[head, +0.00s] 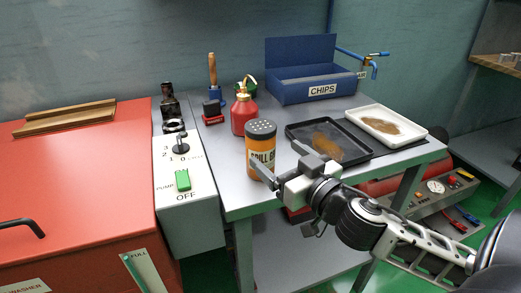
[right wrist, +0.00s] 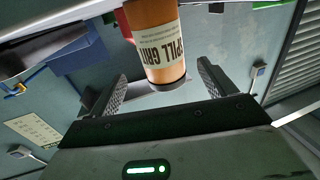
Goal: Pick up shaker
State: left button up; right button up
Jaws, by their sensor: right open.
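The shaker (head: 261,150) is an orange cylinder with a grey perforated lid and a pale label with dark lettering. It stands upright near the front left of the grey cart top. My right gripper (head: 286,164) is just right of the shaker in the head view, at about its mid height. In the right wrist view the shaker (right wrist: 160,45) appears upside down, ahead of and between the two open fingers (right wrist: 160,85). The fingers look empty, and I cannot tell whether either touches the shaker. My left gripper is in neither view.
A black tray (head: 357,154) with brown material lies right of the shaker, close to my right gripper. A white tray (head: 422,134) is beyond it. A red can (head: 244,116) stands behind the shaker. A blue CHIPS bin (head: 300,92) is at the back. A switch box (head: 190,210) stands left.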

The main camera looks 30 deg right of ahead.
aim_at(269, 148)
jog(key=shift+w, duration=0.9)
jog(key=w, duration=0.2)
jog(key=w+p, duration=0.1)
jog(key=shift+w+a+r, duration=0.2)
jog(key=shift+w+r, duration=0.1)
jog(key=shift+w+f, duration=0.1)
jog(key=shift+w, duration=0.65)
jog(key=c, duration=1.3)
